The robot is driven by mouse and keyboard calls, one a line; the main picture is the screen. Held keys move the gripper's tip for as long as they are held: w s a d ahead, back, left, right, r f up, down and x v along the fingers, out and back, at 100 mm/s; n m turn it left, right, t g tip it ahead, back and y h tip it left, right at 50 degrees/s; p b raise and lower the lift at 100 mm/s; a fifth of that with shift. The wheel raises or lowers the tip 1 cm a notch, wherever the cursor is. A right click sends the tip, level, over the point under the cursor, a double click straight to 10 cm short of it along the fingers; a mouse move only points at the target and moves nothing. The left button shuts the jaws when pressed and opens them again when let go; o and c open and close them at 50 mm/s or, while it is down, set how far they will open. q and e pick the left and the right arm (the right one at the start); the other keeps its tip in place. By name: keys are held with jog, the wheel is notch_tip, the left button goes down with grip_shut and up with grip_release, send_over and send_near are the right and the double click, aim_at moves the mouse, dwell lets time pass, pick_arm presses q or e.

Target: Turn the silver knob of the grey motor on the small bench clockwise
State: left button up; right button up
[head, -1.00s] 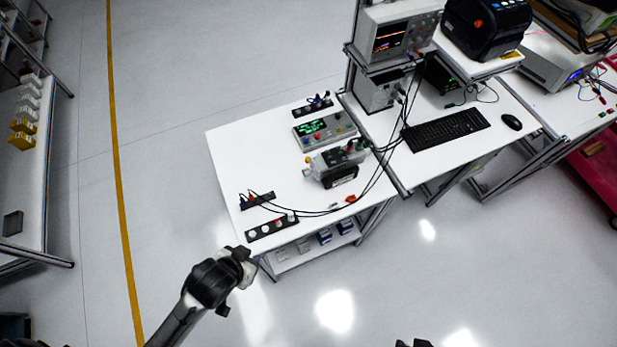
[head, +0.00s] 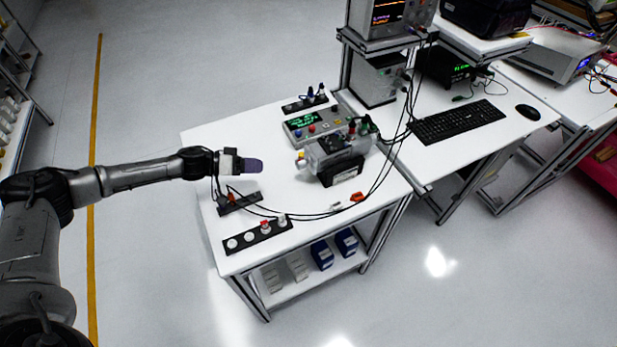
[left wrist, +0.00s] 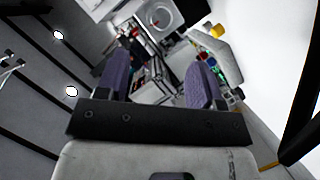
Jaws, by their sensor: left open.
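The grey motor (head: 330,152) sits on a black mount on the small white bench. Its left end, where the silver knob (head: 301,160) appears to be, faces my left gripper and is too small to see clearly. In the left wrist view a round silver face (left wrist: 160,14) shows beyond the fingers, near the top edge. My left gripper (head: 260,166) is left of the motor, above the bench, with a gap between them. Its purple fingers are apart and empty in the left wrist view (left wrist: 160,65). My right gripper is not in view.
A control box with a green display (head: 312,123) stands behind the motor. Black socket strips (head: 255,236) lie along the bench's left and front. Black cables (head: 375,190) loop over its front and right. An instrument desk with a keyboard (head: 457,122) adjoins at right.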

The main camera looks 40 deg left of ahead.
aim_at(296, 165)
pick_arm(q)
jog(key=b+x, duration=0.1)
jog(key=x, duration=1.2)
jog(key=shift+w+a+r, duration=0.1)
jog(key=shift+w+a, duration=0.05)
jog(key=shift+c, duration=0.2)
